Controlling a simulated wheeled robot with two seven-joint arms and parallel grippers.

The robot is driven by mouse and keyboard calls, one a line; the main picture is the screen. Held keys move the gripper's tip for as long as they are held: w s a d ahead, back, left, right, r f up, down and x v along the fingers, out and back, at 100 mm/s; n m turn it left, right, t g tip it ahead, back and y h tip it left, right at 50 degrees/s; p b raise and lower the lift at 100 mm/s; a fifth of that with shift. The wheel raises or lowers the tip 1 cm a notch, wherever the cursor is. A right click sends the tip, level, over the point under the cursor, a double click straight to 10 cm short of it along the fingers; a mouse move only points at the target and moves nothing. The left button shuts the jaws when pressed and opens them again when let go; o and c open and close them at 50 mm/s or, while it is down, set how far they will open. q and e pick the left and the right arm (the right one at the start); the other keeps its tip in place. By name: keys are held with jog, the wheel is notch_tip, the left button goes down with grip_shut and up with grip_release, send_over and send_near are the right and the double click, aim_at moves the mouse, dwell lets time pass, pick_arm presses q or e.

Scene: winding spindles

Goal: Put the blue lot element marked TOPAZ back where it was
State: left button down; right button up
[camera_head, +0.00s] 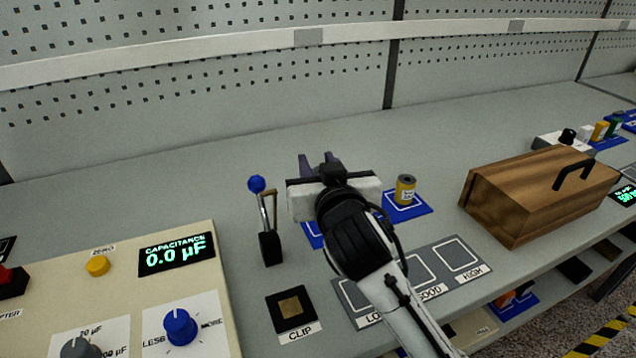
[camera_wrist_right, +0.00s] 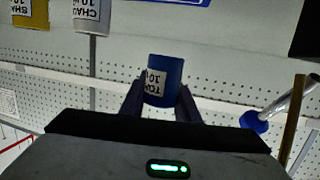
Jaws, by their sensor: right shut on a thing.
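The blue lot element (camera_wrist_right: 164,80) is between the two dark fingers of my right gripper (camera_wrist_right: 160,100) in the right wrist view. Its white label reads upside down and shows "TO" and "10", the rest cut off. In the head view my right gripper (camera_head: 320,160) is above the bench, right of the blue-knobbed lever, and hides the element. Blue mats with white outlines lie below and beside it: one (camera_head: 311,234) is partly covered by the gripper, another (camera_head: 424,209) bears a yellow element (camera_head: 405,189). My left gripper is not in view.
A lever with a blue knob (camera_head: 257,184) stands close left of the gripper. A CLIP pad (camera_head: 291,309) and a grey sorting plate (camera_head: 460,255) lie in front. A wooden box (camera_head: 535,190) stands right. A white element (camera_wrist_right: 92,14) shows in the wrist view.

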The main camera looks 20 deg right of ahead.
jog(key=shift+f, duration=1.8)
jog(key=shift+f+b, duration=0.15)
jog(key=shift+b, duration=0.15)
jog(key=shift+f, duration=0.5)
